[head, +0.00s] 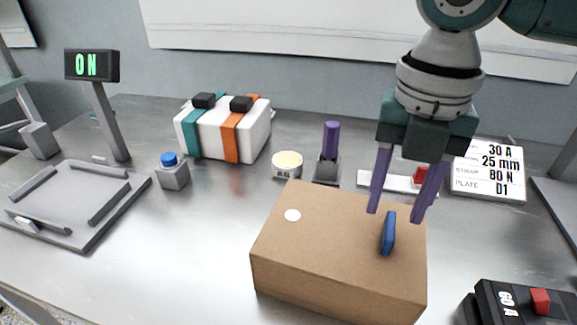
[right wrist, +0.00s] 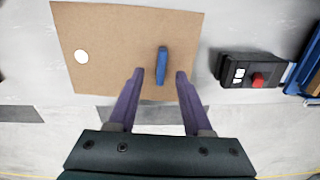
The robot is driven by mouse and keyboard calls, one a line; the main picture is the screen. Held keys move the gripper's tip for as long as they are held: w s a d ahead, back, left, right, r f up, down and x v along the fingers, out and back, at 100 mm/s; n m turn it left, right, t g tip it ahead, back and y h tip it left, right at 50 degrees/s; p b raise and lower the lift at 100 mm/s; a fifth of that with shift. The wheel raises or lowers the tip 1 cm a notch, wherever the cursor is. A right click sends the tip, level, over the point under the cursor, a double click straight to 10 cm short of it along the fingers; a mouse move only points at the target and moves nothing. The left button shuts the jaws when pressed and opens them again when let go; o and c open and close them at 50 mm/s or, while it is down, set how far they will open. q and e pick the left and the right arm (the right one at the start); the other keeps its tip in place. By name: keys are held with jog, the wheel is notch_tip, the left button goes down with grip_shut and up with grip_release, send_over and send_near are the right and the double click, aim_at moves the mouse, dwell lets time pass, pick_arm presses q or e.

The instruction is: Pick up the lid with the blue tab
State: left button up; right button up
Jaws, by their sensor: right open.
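The lid (head: 330,227) is the brown top of a box, with a white dot at its left and an upright blue tab (head: 388,234) toward its right. The lid also shows in the right wrist view (right wrist: 115,50), with the blue tab (right wrist: 162,62) beyond and between the finger lines. My right gripper (head: 396,212) is open and empty, pointing down. Its purple fingers are just above and around the tab's position in the head view; exact height is hard to tell. My left gripper is not in view.
A black box with a red button (head: 540,300) stands at the front right. A white case with straps (head: 222,130), a blue-button block (head: 172,172), a purple-handled tool (head: 329,150) and a grey tray (head: 75,205) stand behind and left. A label card (head: 488,170) lies back right.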

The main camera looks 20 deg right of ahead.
aim_at(391, 224)
notch_tip(391, 224, down, 4)
jog(key=shift+s+r, duration=0.15)
jog(key=shift+r, duration=0.05)
jog(key=shift+c, duration=0.2)
grip_shut()
jog(key=shift+r, duration=0.1)
dwell(1.1)
